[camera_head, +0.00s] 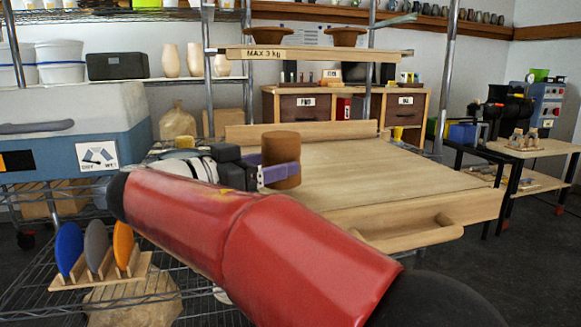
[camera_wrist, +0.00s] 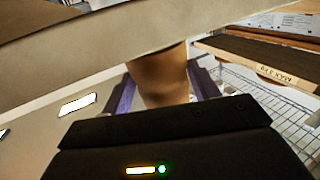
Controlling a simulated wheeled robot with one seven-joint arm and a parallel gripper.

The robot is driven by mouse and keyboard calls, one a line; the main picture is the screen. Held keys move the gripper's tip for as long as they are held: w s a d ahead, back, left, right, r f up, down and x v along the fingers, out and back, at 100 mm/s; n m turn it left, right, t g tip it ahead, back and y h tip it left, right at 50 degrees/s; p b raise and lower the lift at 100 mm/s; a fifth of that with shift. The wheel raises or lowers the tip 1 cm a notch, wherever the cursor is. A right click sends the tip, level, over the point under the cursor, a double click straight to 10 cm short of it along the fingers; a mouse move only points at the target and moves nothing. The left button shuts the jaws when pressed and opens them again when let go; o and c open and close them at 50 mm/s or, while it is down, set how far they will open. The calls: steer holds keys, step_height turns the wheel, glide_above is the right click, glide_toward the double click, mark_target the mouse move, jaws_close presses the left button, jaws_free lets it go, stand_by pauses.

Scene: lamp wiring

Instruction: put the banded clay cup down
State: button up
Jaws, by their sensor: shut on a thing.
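The clay cup (camera_head: 281,148) is a brown cylinder, upright in the head view, at the near left part of a pale wooden board (camera_head: 370,170). My gripper (camera_head: 282,172) has its purple fingers closed around the cup's side. In the wrist view the cup (camera_wrist: 158,75) shows between the two purple fingers (camera_wrist: 163,92); its upper part in that picture is cut off by a pale surface. Bands on the cup cannot be made out. I cannot tell whether its base touches the board.
A shelf marked "MAX 3 kg" (camera_head: 310,54) with two brown dishes hangs behind the board. A blue-grey box (camera_head: 70,135) stands at left. Colored discs (camera_head: 95,248) stand in a wooden rack at lower left. The board's middle and right are clear.

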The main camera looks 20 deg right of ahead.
steer(key=x, duration=0.4)
steer(key=shift+w+d+f, duration=0.1)
steer(key=shift+d+f, duration=0.15)
steer(key=shift+f, duration=0.5)
steer(key=shift+f, duration=0.2)
steer(key=o, duration=1.2)
steer(key=shift+o, duration=0.2)
steer(key=shift+r, duration=0.1)
steer(key=shift+r+p, duration=0.2)
steer(key=shift+p, duration=0.1)
steer(key=b+v, duration=0.1)
steer(key=v, duration=1.1)
